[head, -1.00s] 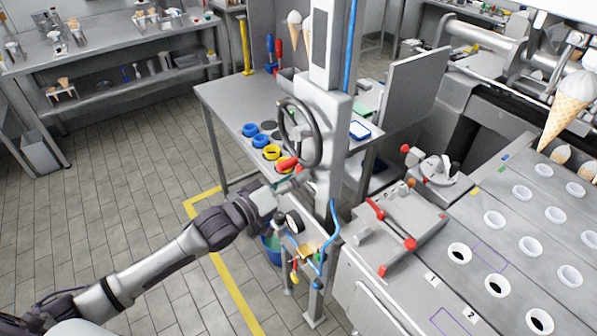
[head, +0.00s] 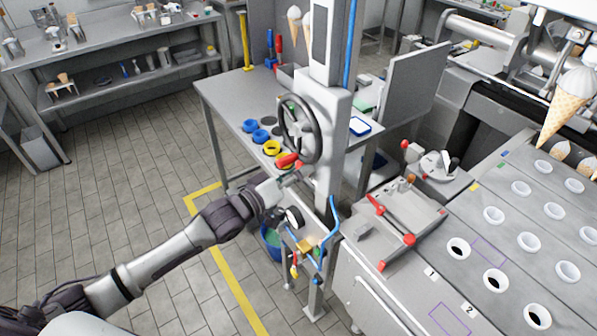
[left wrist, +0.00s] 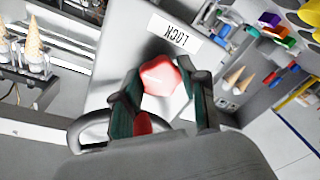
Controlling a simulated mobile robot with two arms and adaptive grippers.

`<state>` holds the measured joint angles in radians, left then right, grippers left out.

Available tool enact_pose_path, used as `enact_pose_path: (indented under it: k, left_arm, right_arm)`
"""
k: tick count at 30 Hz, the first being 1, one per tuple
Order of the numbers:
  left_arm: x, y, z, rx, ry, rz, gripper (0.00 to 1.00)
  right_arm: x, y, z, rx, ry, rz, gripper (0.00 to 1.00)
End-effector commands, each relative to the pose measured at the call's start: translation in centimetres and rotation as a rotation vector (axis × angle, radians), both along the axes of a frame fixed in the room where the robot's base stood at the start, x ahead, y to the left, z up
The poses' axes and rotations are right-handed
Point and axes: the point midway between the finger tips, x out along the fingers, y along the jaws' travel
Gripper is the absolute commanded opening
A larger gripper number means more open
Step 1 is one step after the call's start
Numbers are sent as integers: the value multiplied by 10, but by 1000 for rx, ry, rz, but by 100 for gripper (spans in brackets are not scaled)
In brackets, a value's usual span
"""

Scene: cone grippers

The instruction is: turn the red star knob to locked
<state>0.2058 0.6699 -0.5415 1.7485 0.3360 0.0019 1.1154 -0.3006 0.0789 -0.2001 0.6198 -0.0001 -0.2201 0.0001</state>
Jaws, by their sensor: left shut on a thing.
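The red star knob (head: 288,160) sits on the front of the grey column, just below the dark handwheel. My left gripper (head: 291,174) reaches up to it from the lower left. In the left wrist view the red knob (left wrist: 160,77) is between the two dark green fingertips (left wrist: 160,100), and the gripper is shut on it. A white label reading "LOCK" (left wrist: 175,36), upside down in this view, is on the grey plate beyond the knob. The fingers hide the knob's sides. No right gripper shows.
The handwheel (head: 298,128) is close above the gripper. A gauge (head: 294,216) and blue hose (head: 330,228) are just below. Yellow and blue rings (head: 262,137) lie on the table behind.

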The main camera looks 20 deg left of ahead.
Motion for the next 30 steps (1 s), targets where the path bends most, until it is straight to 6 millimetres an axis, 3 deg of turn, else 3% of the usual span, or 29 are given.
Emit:
enact_pose_path:
  k: [11,30]
  left_arm:
    - [0,1,-2,135,-104,1,8]
    - [1,2,-4,608,-473,2,8]
  right_arm:
    - [0,1,-7,2,0,0,40]
    - [0,0,-31,0,0,0,40]
